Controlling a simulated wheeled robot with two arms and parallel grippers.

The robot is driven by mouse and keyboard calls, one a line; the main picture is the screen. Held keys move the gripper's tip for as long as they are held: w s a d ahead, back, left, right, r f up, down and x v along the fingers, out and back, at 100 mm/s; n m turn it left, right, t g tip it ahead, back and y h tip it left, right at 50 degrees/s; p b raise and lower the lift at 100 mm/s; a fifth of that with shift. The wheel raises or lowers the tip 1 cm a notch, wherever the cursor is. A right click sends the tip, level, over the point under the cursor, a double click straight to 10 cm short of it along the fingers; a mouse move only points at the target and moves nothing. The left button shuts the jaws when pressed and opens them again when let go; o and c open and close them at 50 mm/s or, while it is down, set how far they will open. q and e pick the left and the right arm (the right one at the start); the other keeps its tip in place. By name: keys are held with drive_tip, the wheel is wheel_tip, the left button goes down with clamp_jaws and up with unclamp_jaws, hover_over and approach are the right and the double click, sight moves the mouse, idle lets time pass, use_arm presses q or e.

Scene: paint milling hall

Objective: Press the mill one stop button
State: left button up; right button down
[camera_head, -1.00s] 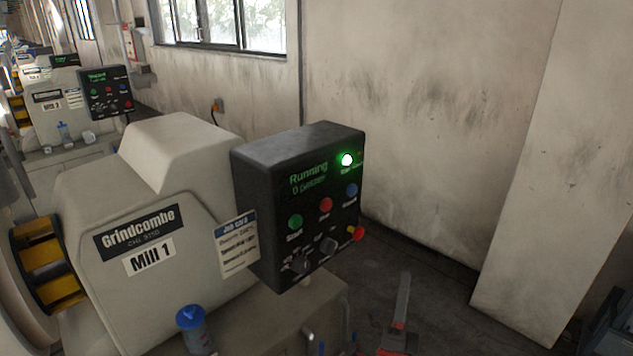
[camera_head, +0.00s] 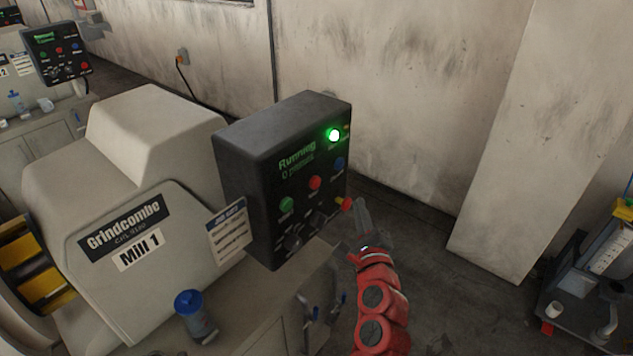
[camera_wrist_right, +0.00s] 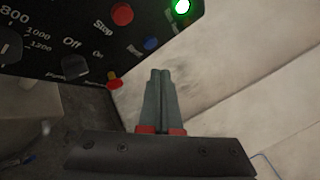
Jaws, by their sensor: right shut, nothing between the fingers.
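The mill one control box (camera_head: 258,190) is black and fixed to the mill marked "Mill 1" (camera_head: 139,251). Its screen reads "Running" and a green lamp (camera_head: 334,135) is lit. The red stop button (camera_head: 315,182) sits between a green button (camera_head: 286,205) and a blue one (camera_head: 339,164). In the right wrist view the red button (camera_wrist_right: 122,14) is labelled "Stop". My right gripper (camera_head: 360,206) is shut and empty, just right of the box's lower right corner, apart from the stop button. Its fingers (camera_wrist_right: 161,75) point up towards the box's edge. My left gripper is out of view.
A red-and-yellow emergency-type knob (camera_head: 346,204) sticks out at the box's lower right, close to my right fingers. A cart (camera_head: 585,290) stands at right. Floor between is clear.

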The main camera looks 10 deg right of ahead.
sight(321, 179)
drive_tip(key=w+a+p, duration=0.2)
drive_tip(key=w+a, duration=0.3)
drive_tip(key=w, duration=0.2)
drive_tip(key=shift+a+p, duration=0.25)
drive_tip(key=shift+p, duration=0.05)
drive_tip(key=shift+w, duration=0.1)
idle(1.9)
drive_tip(key=shift+w+a, duration=0.25)
drive_tip(key=shift+w+a, duration=0.3)
drive_tip(key=shift+w, duration=0.05)
idle(0.8)
drive_tip(key=shift+s+d, duration=0.1)
drive_tip(key=shift+s, duration=0.05)
drive_tip(key=shift+s+d+b, duration=0.4)
drive_tip(key=shift+s+b, duration=0.05)
drive_tip(key=shift+s, duration=0.1)
drive_tip(key=shift+d, duration=0.1)
idle(0.3)
